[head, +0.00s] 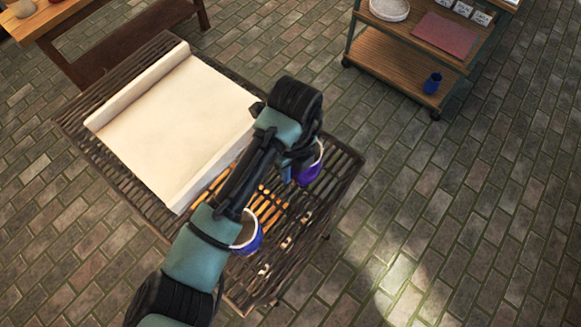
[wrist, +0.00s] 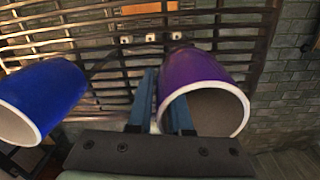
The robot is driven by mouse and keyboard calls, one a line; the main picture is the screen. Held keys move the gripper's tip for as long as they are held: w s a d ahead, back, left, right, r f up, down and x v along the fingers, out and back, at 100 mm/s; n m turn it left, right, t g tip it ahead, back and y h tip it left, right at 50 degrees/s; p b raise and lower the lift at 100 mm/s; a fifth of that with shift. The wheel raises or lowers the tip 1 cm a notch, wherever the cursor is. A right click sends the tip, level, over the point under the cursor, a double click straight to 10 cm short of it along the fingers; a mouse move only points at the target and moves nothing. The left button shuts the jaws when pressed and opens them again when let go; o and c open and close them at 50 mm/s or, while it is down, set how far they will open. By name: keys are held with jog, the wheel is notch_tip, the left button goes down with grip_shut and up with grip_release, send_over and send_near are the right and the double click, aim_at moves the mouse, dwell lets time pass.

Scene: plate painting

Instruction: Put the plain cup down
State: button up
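A purple cup (head: 309,172) with a white rim is at my gripper (head: 288,172), over the right part of the slatted table (head: 335,185). In the wrist view the purple cup (wrist: 190,68) lies tilted with its mouth towards the camera. My gripper (wrist: 161,88) has one finger outside the cup and one inside its mouth, shut on the wall. A blue cup (head: 250,238) with a white rim is on the same table, partly hidden by my arm; it also shows at left in the wrist view (wrist: 48,92). I cannot tell whether the purple cup touches the slats.
A cream sheet with a rolled edge (head: 170,125) covers the table's left part. Several small white pieces (head: 286,243) lie along the right side. A wooden trolley (head: 385,65) at upper right holds a white dish (head: 389,9), a red mat (head: 444,35) and a blue jar (head: 432,83).

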jog(key=shift+o, duration=1.2)
notch_tip(320, 180, up, 12)
jog(key=p, duration=0.1)
jog(key=shift+w+d+r, duration=0.15)
jog(key=shift+d+r, duration=0.05)
